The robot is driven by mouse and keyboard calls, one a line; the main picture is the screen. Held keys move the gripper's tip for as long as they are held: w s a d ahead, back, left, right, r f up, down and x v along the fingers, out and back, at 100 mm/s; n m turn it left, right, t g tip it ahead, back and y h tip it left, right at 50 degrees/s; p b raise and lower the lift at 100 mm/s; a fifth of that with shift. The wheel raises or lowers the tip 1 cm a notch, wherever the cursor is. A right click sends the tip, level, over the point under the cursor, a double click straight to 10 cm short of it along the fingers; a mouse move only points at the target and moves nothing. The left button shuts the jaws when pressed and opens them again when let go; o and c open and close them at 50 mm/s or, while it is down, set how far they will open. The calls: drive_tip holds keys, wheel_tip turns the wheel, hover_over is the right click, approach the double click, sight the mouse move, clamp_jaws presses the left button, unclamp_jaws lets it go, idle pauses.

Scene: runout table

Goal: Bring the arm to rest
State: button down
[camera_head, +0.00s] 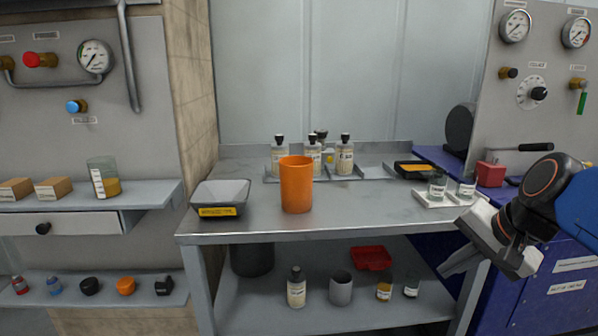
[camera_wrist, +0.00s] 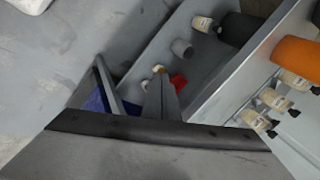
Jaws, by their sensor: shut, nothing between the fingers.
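My gripper (camera_head: 446,268) is in the head view at the right, in front of the right end of the grey metal table (camera_head: 340,222). My dark wrist and blue arm reach in from the right edge. The gripper points down and to the left, and it is shut and empty. In the wrist view my gripper (camera_wrist: 132,78) shows in the lower middle, with the table's lower shelf beyond it. The wrist view is tilted.
An orange cup (camera_head: 296,186) and a grey tray (camera_head: 220,196) stand on the tabletop, with several bottles behind. A white tray (camera_head: 436,203) with small jars is close to my wrist. A blue cabinet (camera_head: 530,290) stands behind my gripper. The table's front middle is clear.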

drive_tip(key=s+f+n+g+h, duration=0.1)
drive_tip(key=s+f+n+h, duration=0.1)
drive_tip(key=s+f+n, duration=0.7)
drive_tip(key=shift+s+a+f+n+h, duration=0.3)
drive_tip(key=shift+s+a+f+n, duration=0.15)
drive_tip(key=shift+f, duration=0.35)
